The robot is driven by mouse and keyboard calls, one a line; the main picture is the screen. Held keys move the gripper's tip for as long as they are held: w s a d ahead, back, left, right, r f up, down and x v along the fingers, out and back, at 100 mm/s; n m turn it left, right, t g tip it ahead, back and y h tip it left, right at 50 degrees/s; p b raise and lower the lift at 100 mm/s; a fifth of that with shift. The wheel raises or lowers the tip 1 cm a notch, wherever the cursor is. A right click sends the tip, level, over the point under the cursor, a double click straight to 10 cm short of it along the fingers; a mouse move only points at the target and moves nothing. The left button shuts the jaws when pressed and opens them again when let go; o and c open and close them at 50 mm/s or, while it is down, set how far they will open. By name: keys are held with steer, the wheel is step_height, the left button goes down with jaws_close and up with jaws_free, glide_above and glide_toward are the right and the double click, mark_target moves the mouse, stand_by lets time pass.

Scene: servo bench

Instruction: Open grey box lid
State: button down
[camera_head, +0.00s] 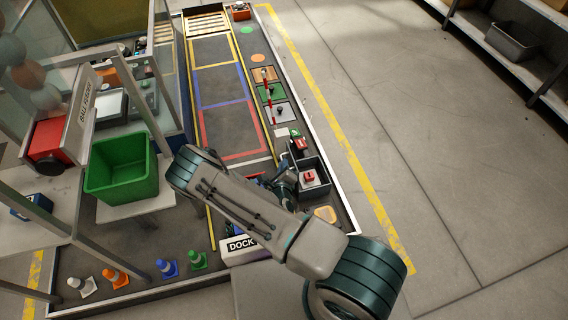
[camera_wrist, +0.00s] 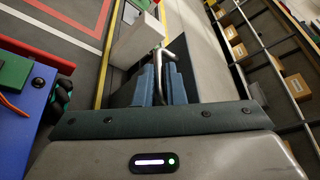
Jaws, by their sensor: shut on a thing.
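The grey box (camera_head: 326,188) stands on the bench's right strip in the head view. It has dark walls, and a pale block with a red top (camera_head: 309,177) shows inside it. My gripper (camera_head: 287,183) is at the box's left side, partly hidden by my arm. In the wrist view my gripper (camera_wrist: 160,87) has its blue fingers closed around a thin curved metal handle (camera_wrist: 158,60). The handle runs up toward a grey panel (camera_wrist: 208,60), which looks like the lid. How far the lid is raised is hard to tell.
A green bin (camera_head: 122,170) stands on a side table at left. Several small cones (camera_head: 167,268) stand along the front. Red-and-white levers (camera_head: 269,100) on coloured plates line the strip beyond the box. The floor (camera_head: 440,130) at right is clear up to the shelves.

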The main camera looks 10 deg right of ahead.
steer(key=shift+s+d+f, duration=0.1)
steer(key=shift+s+f, duration=0.05)
steer(key=shift+f, duration=0.05)
steer(key=c, duration=1.5)
jaws_free()
steer(key=shift+r, duration=0.1)
steer(key=p+v, duration=0.3)
steer(key=v, duration=1)
steer(key=shift+s+r, duration=0.15)
steer(key=shift+s, duration=0.15)
steer(key=shift+r, duration=0.1)
